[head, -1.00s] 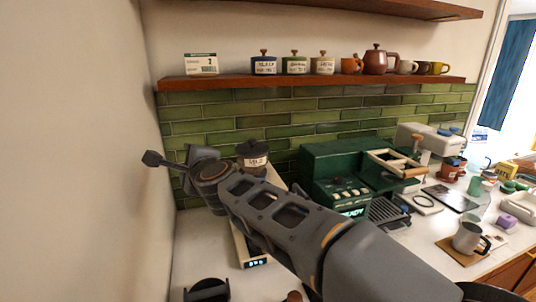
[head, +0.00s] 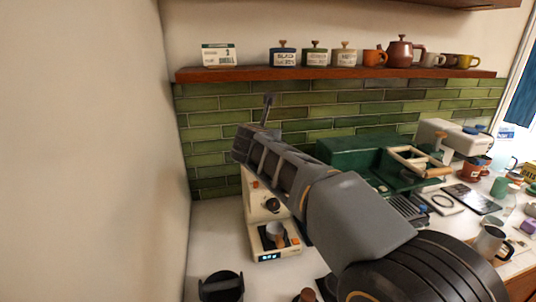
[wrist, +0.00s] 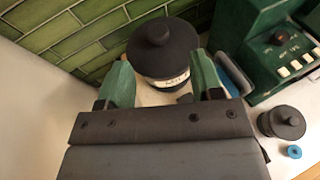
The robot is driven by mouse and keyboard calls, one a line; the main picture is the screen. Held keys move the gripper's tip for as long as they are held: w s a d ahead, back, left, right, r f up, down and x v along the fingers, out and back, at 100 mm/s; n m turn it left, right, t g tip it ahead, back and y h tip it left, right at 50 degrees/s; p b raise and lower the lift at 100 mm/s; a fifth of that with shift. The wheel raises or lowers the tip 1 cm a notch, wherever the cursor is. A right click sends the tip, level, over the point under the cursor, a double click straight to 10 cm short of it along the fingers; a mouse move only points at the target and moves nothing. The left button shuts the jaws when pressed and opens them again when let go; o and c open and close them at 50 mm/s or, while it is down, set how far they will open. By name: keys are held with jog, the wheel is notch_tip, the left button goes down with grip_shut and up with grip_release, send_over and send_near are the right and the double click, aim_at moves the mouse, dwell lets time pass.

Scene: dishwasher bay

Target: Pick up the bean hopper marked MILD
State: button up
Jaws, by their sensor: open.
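The bean hopper (wrist: 160,50) is a dark, round canister with a knobbed lid and a white label in the wrist view. The label is partly readable and seems to say MILD. My gripper (wrist: 160,70) is open, with its green fingers spread to the left and right of the hopper's near side. Whether they touch it I cannot tell. The hopper looks upright. In the head view my arm hides the hopper and my gripper's fingers.
A cream grinder (head: 262,248) with a lit display stands below my arm. A green espresso machine (head: 345,152) is close on the right. The green tile wall (head: 210,150) is right behind. A shelf (head: 330,73) with jars and mugs runs above. A dark round item (wrist: 282,122) lies at right.

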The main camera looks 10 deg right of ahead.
jog(key=shift+p+x, duration=0.8)
jog(key=shift+x, duration=2.65)
jog(key=shift+a+f, duration=0.15)
grip_shut()
